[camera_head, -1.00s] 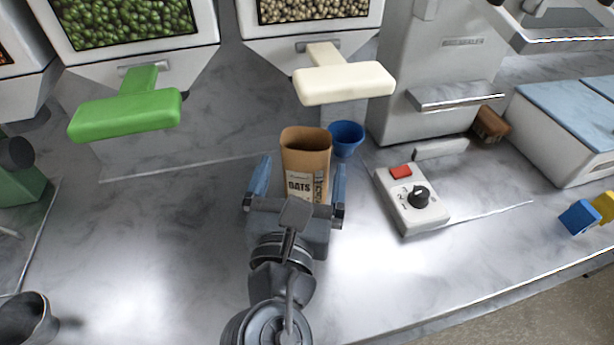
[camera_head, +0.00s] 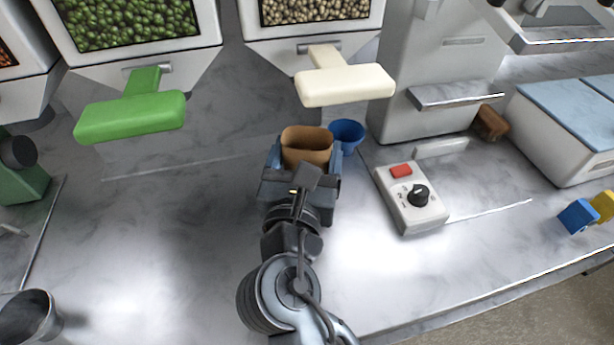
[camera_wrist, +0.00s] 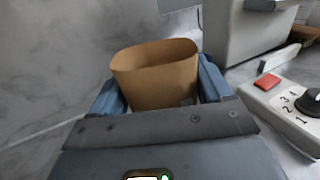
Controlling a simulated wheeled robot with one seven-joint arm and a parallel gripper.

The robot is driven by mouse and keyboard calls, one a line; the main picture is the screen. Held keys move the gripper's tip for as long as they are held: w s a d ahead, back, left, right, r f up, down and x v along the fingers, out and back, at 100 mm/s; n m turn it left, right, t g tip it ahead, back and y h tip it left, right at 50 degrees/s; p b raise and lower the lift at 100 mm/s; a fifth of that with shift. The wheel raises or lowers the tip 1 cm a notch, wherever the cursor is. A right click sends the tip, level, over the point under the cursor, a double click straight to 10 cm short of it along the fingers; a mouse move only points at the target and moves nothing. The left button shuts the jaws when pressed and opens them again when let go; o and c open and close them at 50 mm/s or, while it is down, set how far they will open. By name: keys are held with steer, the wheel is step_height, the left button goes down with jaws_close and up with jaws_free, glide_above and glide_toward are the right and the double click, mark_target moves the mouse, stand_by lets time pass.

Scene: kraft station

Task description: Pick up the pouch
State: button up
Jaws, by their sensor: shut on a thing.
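The pouch (camera_head: 307,146) is a brown kraft paper bag with an open top, upright on the grey marbled counter. Its printed front is now hidden behind my gripper. My gripper (camera_head: 306,160) is shut on the pouch, with one blue finger on each side of it. In the wrist view the pouch (camera_wrist: 156,78) stands between the two fingers (camera_wrist: 158,92), its empty-looking mouth facing up. I cannot tell whether its base touches the counter.
A blue bowl (camera_head: 347,136) stands just right of the pouch. A control box (camera_head: 412,197) with a red button and black dial is further right. Cream (camera_head: 345,84) and green (camera_head: 131,116) dispenser handles overhang behind. A metal cup (camera_head: 28,318) is front left. The counter's left middle is clear.

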steer(key=shift+r, duration=0.1)
steer(key=c, duration=0.7)
